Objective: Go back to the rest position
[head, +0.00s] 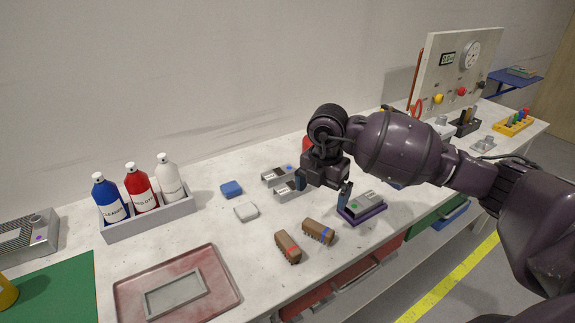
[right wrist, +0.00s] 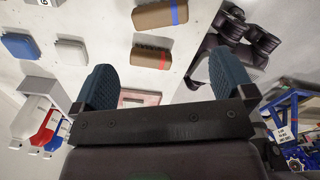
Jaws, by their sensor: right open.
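My right gripper (head: 322,191) is open above the worktable (head: 330,260), its two blue-padded fingers apart and pointing down. In the right wrist view my right gripper (right wrist: 164,82) shows nothing between its fingers. In the head view a purple fixture (head: 362,216) with a grey metal block (head: 362,203) sits just right of the fingers. Grey metal blocks (head: 280,175) lie just left of them, partly hidden by the gripper. My left gripper does not show in the head view.
Two brown brushes (head: 288,247) lie in front of the gripper. A blue block (head: 231,189) and a white block (head: 246,211) lie left. A bottle rack (head: 152,222) and red tray (head: 218,254) stand farther left. A control panel (head: 455,70) stands at the far right.

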